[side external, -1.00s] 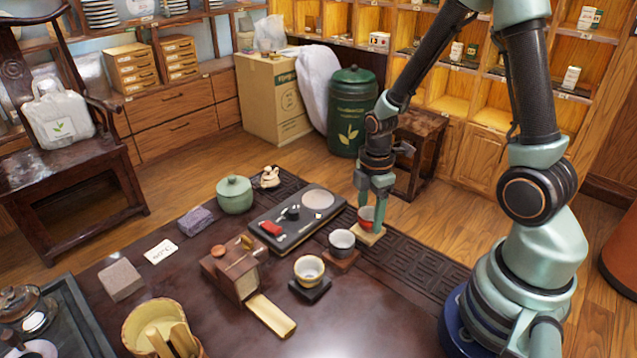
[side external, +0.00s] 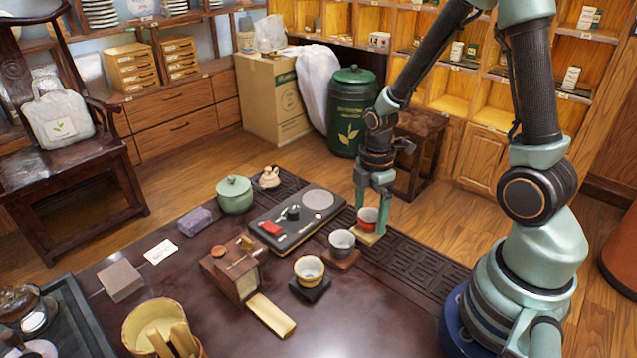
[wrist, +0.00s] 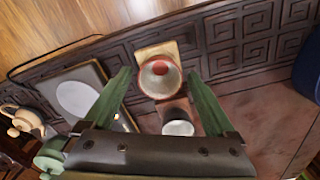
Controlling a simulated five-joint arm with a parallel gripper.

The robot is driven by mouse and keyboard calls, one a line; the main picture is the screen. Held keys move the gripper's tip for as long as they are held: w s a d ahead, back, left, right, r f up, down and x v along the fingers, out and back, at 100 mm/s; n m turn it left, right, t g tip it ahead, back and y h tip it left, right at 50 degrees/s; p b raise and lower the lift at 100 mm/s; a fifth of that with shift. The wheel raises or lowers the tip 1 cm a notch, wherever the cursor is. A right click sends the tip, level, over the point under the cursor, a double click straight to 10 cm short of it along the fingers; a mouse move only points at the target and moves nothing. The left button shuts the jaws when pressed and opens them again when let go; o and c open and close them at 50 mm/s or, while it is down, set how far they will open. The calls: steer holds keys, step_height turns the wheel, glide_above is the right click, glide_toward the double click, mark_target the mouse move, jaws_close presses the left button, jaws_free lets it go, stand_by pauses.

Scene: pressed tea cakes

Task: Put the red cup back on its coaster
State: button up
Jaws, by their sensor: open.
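The red cup (side external: 368,216) stands upright on a light wooden square coaster (side external: 375,238). In the wrist view the cup (wrist: 160,77) shows its open mouth, with the coaster (wrist: 157,49) under it. My gripper (side external: 371,207) is open, pointing down, with one finger on each side of the cup. In the wrist view there are gaps between both fingers and the cup.
A grey cup (side external: 342,239) on a brown coaster stands close by. A pale yellow-rimmed cup (side external: 309,267) sits on a dark coaster (side external: 313,290). A dark tray (side external: 285,232) with small items lies to the left. The front right of the table is clear.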

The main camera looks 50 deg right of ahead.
steer(key=s+a+r+m+t, duration=0.1)
steer(key=a+r+m+t, duration=0.1)
steer(key=r+m, duration=0.4)
steer(key=s+a+r+m+t, duration=0.1)
steer(key=a+r+m+t, duration=0.2)
steer(key=r, duration=1.2)
steer(key=a+m, duration=0.2)
steer(key=m, duration=0.2)
steer(key=shift+r+m+t, duration=0.2)
steer(key=shift+m+t, duration=0.1)
